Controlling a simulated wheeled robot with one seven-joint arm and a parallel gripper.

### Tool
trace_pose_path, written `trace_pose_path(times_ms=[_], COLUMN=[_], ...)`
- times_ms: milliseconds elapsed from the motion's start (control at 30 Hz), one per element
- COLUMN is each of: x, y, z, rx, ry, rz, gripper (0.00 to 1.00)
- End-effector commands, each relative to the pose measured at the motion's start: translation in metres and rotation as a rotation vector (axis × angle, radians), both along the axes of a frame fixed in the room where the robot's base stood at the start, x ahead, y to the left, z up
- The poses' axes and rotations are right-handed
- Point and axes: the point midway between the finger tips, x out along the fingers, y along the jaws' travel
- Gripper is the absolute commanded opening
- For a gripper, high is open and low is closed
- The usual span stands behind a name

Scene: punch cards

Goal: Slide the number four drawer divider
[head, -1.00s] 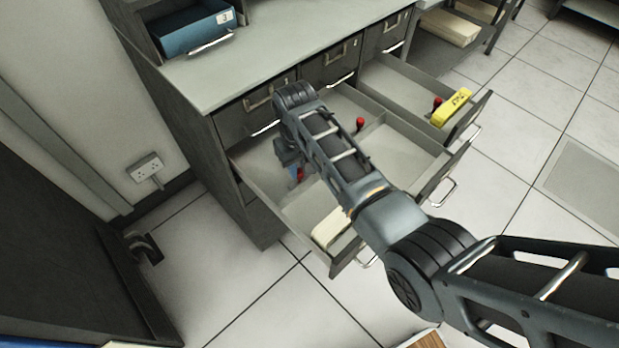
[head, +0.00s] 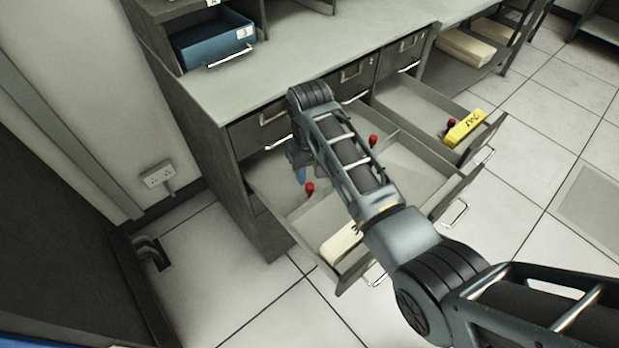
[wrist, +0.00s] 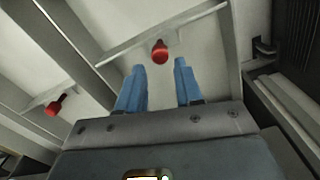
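In the head view three file drawers stand pulled out of the grey cabinet. A divider with a red knob (head: 309,188) sits in the leftmost open drawer (head: 275,199), above a pale card block at its front. The wrist view shows this red knob (wrist: 160,51) on a thin divider plate (wrist: 185,33). My gripper (wrist: 161,68) is open, its two blue fingers spread on either side of the knob's line, apart from it. In the head view my arm hides most of the gripper. I cannot read a number four on any drawer.
A second red knob (head: 373,140) stands in the middle open drawer. The right drawer holds another red knob (head: 451,124) and a yellow card block (head: 463,128). A blue drawer (head: 213,41) sits on the countertop. Drawer walls border my gripper closely.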

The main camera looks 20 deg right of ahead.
Motion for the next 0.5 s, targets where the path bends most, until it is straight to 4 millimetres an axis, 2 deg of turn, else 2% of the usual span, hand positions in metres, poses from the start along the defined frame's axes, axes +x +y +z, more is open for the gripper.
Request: trace_pose_path(times_ms=[100,200,500], x=[0.0,0.0,0.0], y=[0.0,0.0,0.0], z=[0.019,0.031,0.039], rx=[0.0,0.0,0.0], ry=[-0.002,-0.002,0.0], rz=[0.0,0.0,-0.001], gripper=[0.35,0.35,0.35])
